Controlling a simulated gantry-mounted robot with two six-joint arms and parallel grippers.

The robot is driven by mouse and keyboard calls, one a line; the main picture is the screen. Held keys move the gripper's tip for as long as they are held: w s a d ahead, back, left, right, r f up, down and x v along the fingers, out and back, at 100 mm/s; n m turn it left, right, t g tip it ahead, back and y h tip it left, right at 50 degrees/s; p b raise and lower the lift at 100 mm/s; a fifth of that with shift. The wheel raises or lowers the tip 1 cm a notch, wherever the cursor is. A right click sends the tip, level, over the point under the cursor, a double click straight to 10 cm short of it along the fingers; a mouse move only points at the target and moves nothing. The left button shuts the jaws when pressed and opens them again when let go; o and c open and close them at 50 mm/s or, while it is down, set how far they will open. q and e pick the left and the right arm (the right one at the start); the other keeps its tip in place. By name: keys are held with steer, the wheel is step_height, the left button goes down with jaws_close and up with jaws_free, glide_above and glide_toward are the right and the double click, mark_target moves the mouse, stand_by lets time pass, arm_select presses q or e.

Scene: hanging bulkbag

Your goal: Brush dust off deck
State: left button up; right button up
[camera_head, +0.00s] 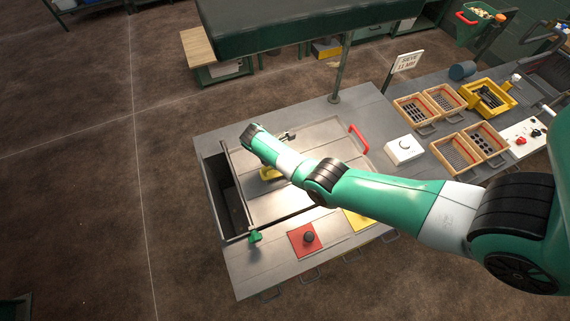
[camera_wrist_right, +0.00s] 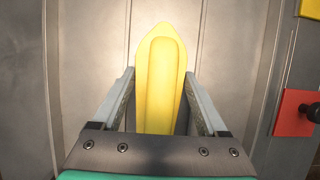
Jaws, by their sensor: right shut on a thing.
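The grey metal deck (camera_head: 315,137) has flat panels with seams and lies under my right arm. A yellow brush-like tool (camera_head: 268,173) shows partly below the arm's far end, low over the left part of the deck. In the right wrist view the yellow tool (camera_wrist_right: 160,85) stands between the two fingers of my right gripper (camera_wrist_right: 160,78), which is shut on it. Its lower side is hidden, so I cannot tell whether it touches the deck. I cannot make out dust on the deck. My left gripper is out of view.
A dark open slot (camera_head: 228,195) runs along the deck's left side. A red handle (camera_head: 358,138) stands at the right. A red plate with a black knob (camera_head: 308,238) and a green piece (camera_head: 255,236) are near the front. Wooden trays (camera_head: 412,108) and a white box (camera_head: 403,149) sit farther right.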

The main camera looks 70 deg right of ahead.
steer(key=shift+w+a, duration=0.25)
steer(key=shift+w, duration=0.05)
steer(key=r, duration=0.1)
steer(key=r+p, duration=0.2)
steer(key=shift+a+r, duration=0.2)
steer(key=shift+a, duration=0.05)
arm_select(q)
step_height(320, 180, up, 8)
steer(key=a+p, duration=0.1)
steer(key=p, duration=0.4)
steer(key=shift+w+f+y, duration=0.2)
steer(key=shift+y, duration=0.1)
arm_select(e)
step_height(320, 180, up, 5)
